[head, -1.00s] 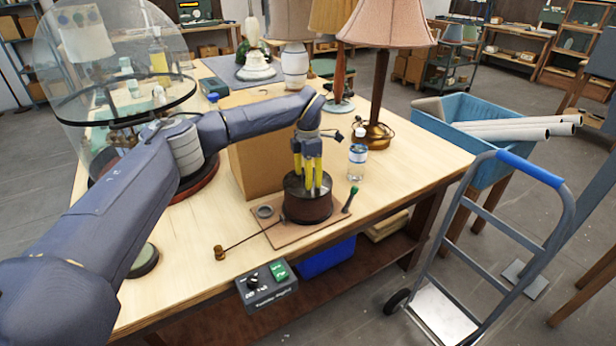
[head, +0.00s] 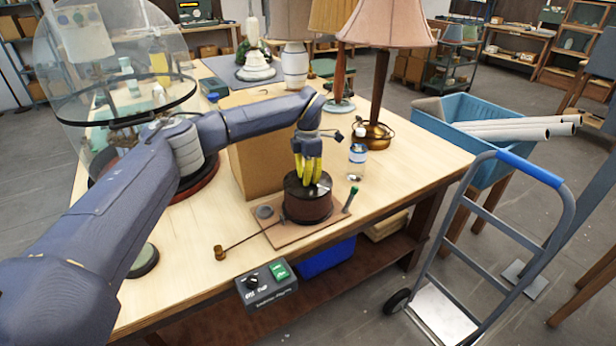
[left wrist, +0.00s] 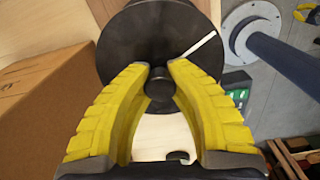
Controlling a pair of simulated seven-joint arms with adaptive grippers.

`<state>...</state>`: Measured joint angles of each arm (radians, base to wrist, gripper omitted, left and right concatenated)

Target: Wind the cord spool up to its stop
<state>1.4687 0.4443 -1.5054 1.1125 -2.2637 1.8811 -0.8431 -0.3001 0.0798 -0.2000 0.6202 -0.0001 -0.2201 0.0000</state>
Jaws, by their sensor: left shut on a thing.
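The cord spool (head: 308,207) stands upright on a brown board near the table's front edge. It is a brown drum with a dark top, and a white line marks that top (left wrist: 165,25) in the left wrist view. A thin cord (head: 250,239) runs from the spool to a small wooden bob (head: 220,253) on the table. My left gripper (head: 310,183) points down onto the spool's top. Its yellow fingers (left wrist: 160,68) are shut on the small dark knob (left wrist: 160,84) at the centre, which they partly hide. My right gripper is out of view.
A green-tipped lever (head: 350,199) and a clear bottle (head: 357,158) stand right of the spool. A cardboard box (head: 258,168) is close behind it. A control box (head: 266,285) hangs at the front edge. A glass dome (head: 112,60) and lamps (head: 386,25) stand farther back.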

